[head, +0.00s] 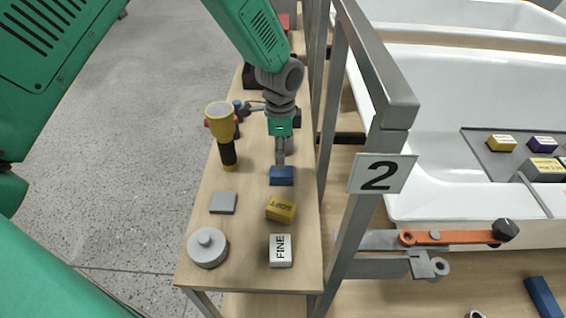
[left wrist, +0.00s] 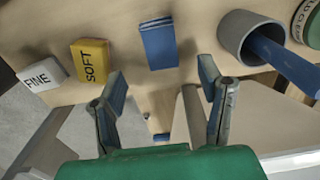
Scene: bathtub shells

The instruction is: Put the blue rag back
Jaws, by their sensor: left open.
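The blue rag (head: 282,176) is a small folded block on the narrow wooden shelf (head: 240,262), behind the yellow SOFT block. In the left wrist view it shows as a flat blue slab (left wrist: 158,44) beyond the fingertips. My left gripper (head: 281,158) points down just above or behind the rag in the head view. In the left wrist view its two fingers (left wrist: 162,82) are apart, with nothing held between them. Whether they touch the rag cannot be told. My right gripper is not in view.
The yellow SOFT block (head: 281,208), white FINE block (head: 280,250), grey plate (head: 223,203), knobbed disc (head: 207,248) and yellow-black flashlight (head: 222,135) share the shelf. A grey cup (left wrist: 236,38) stands near the fingers. The metal frame (head: 352,210) and bathtub shell (head: 425,120) lie right.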

